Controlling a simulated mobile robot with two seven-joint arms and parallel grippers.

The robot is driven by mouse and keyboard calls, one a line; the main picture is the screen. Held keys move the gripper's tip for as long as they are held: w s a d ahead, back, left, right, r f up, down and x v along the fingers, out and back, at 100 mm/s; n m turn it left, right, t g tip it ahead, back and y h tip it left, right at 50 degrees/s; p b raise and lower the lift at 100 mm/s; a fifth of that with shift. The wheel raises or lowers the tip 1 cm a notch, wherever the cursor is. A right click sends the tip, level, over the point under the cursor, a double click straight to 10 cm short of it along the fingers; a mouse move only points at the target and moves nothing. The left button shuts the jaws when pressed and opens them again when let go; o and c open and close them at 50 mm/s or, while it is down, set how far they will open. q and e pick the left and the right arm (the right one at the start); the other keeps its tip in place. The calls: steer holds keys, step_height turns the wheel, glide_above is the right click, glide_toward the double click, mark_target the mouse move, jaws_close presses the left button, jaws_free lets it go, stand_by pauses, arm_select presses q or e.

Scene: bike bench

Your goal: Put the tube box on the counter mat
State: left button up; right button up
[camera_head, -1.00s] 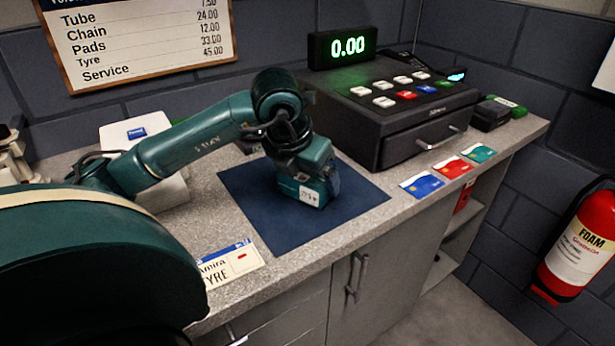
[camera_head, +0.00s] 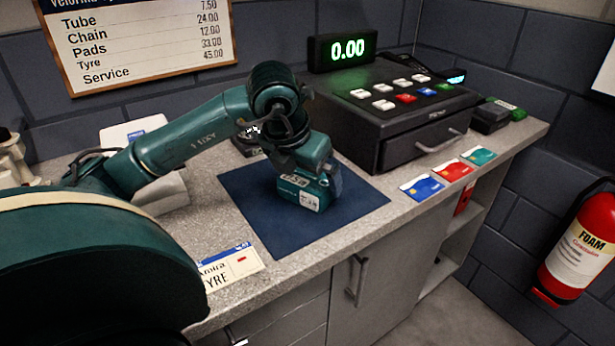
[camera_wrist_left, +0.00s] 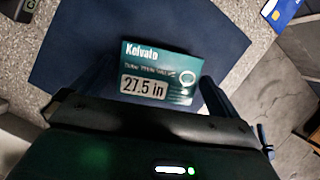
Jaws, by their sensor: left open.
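The tube box (camera_head: 308,201), small and teal with a white size label, rests on the dark blue counter mat (camera_head: 245,195). In the left wrist view the box (camera_wrist_left: 160,72) lies face up, reading "Kelvato" and "27.5 in", with mat (camera_wrist_left: 75,45) around it. My left gripper (camera_head: 312,178) is just above the box, partly hiding it in the head view. Its fingers are open, one on each side of the box, and gaps show beside it in the wrist view. My right gripper is not in view.
A black cash register (camera_head: 400,110) stands behind and right of the mat. Several cards, including a red one (camera_head: 453,170), lie along the front edge. A tyre tag (camera_head: 232,267) lies at the front left. A fire extinguisher (camera_head: 580,245) hangs at the right.

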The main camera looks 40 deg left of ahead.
arm_select(q)
steer(key=p+v, duration=0.1)
steer(key=v, duration=0.9)
steer(key=shift+s, duration=0.1)
